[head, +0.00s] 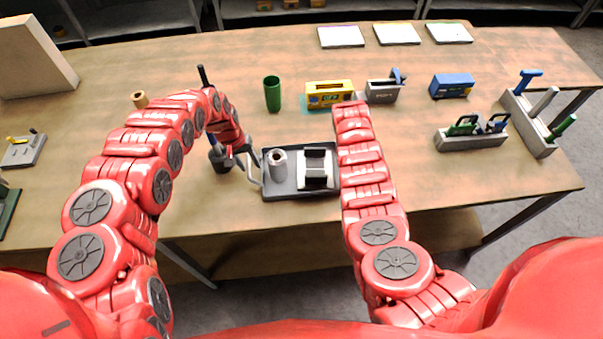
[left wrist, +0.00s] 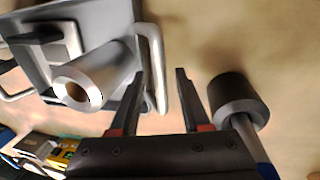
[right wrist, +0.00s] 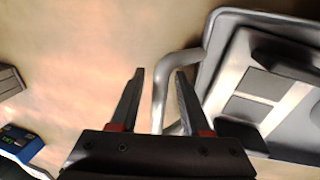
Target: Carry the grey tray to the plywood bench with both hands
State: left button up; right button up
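The grey tray (head: 270,188) lies on the wooden table near its front edge. It holds a grey metal cylinder (head: 277,164) and a black-and-white block (head: 316,168). My left gripper (head: 243,156) is at the tray's left handle. In the left wrist view its fingers (left wrist: 161,72) are open, with the handle (left wrist: 157,75) showing between them, nearer one finger. My right gripper is hidden behind its arm in the head view. In the right wrist view its fingers (right wrist: 160,74) are open, and the other handle (right wrist: 160,95) shows between them. I cannot tell whether either gripper touches its handle.
A tool with a dark round end (left wrist: 238,98) stands close beside my left gripper. Behind the tray are a green cup (head: 272,94), a yellow box (head: 329,94) and a blue box (head: 452,86). A tool rack (head: 472,140) stands right.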

pick_arm(q)
jog(key=shift+w+r, duration=0.1)
jog(key=shift+r, duration=0.1)
notch_tip(320, 180, up, 11)
jog(key=a, duration=0.2)
jog(key=shift+a+r, duration=0.15)
jog(key=shift+r, duration=0.05)
pick_arm(e)
jog(key=v, duration=1.2)
dwell(0.6)
